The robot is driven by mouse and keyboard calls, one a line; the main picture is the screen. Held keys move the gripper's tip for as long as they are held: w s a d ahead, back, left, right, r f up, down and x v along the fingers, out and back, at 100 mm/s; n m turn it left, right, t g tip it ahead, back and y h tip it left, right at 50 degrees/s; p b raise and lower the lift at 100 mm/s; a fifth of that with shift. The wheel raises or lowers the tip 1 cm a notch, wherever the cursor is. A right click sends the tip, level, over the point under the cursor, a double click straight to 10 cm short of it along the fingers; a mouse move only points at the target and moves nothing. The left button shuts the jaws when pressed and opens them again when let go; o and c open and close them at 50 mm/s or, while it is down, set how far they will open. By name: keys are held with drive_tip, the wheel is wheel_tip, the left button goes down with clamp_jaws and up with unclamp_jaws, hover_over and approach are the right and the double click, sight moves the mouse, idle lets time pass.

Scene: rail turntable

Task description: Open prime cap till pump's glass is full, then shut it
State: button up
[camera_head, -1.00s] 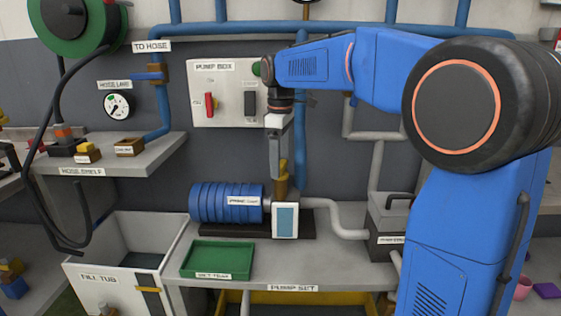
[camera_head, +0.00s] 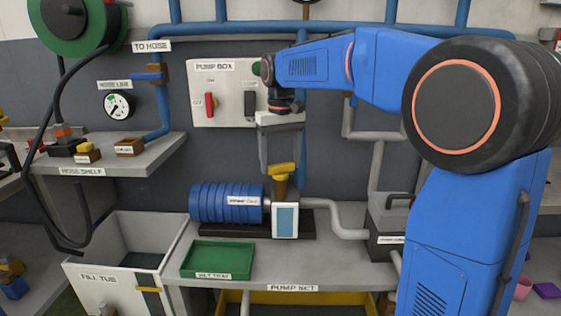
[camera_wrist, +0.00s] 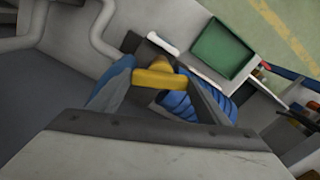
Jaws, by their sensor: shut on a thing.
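The yellow prime cap (camera_head: 281,169) sits on top of the brown filler neck (camera_head: 281,187) of the pump. Its bar lies crosswise in the head view. My gripper (camera_head: 281,165) points down over it with its two fingers spread to the width of the bar. In the wrist view, the yellow cap (camera_wrist: 160,80) spans from one finger to the other, and my gripper (camera_wrist: 160,85) is shut on it. The pump's glass (camera_head: 286,220) on the white front shows light blue over its whole visible face.
The blue motor (camera_head: 226,203) lies left of the pump, with the green wet tray (camera_head: 217,260) in front. The pump box (camera_head: 229,93) with its red switch is on the wall behind. A grey pipe (camera_head: 340,220) runs right.

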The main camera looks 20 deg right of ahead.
sight(281, 164)
drive_tip(key=m, duration=0.4)
drive_tip(key=shift+m, duration=0.3)
idle(0.4)
drive_tip(key=o, duration=1.1)
drive_tip(key=shift+c, duration=0.2)
drive_tip(key=shift+r, duration=0.15)
wheel_tip(281, 164, up, 17)
